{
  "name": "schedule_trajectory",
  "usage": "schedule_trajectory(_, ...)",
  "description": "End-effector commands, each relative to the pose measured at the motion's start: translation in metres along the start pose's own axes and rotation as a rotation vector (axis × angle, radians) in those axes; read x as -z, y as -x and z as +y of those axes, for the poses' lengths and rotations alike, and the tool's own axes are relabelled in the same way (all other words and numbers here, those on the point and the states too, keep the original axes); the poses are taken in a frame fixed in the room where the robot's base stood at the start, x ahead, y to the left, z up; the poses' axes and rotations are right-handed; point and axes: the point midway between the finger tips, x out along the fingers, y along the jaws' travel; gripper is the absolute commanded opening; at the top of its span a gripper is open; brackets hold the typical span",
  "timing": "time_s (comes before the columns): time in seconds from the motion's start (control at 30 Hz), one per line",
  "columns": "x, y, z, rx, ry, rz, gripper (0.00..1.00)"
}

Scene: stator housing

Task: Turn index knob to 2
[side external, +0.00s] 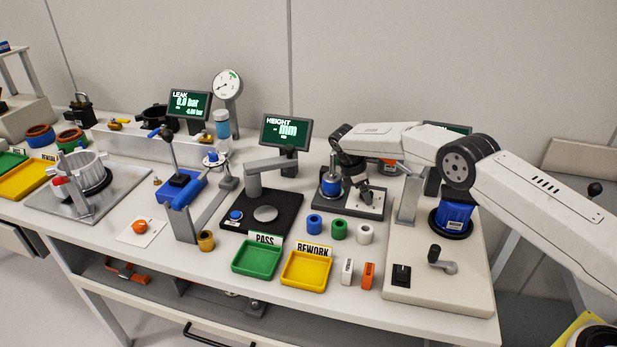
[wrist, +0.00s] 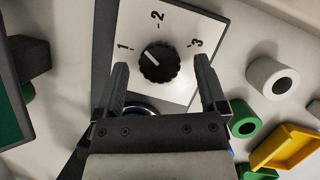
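The black index knob (wrist: 159,63) sits on a white plate (wrist: 178,30) marked 1, 2 and 3. Its white pointer line aims up and left, on the side of the 1 mark and short of the 2 in the wrist view. My gripper (wrist: 162,82) is open and empty, with one finger to the left and one to the right of the knob, apart from it.
A blue-and-black fixture (side external: 330,186) stands close left of the plate. Blue (side external: 314,224), green (side external: 339,229) and white (side external: 365,233) rings lie in front of it. A yellow tray (side external: 306,269) and a green tray (side external: 257,259) are nearer the table's front edge.

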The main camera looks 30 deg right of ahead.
Motion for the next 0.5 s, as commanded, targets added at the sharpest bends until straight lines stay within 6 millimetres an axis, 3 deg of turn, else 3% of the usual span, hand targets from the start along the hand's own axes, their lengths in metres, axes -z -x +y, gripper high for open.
schedule_trajectory(0.27, 0.0, 0.008, 0.0, -0.001, 0.0, 0.001, 0.91)
schedule_trajectory(0.5, 0.0, 0.034, 0.001, -0.003, 0.0, 0.002, 0.91)
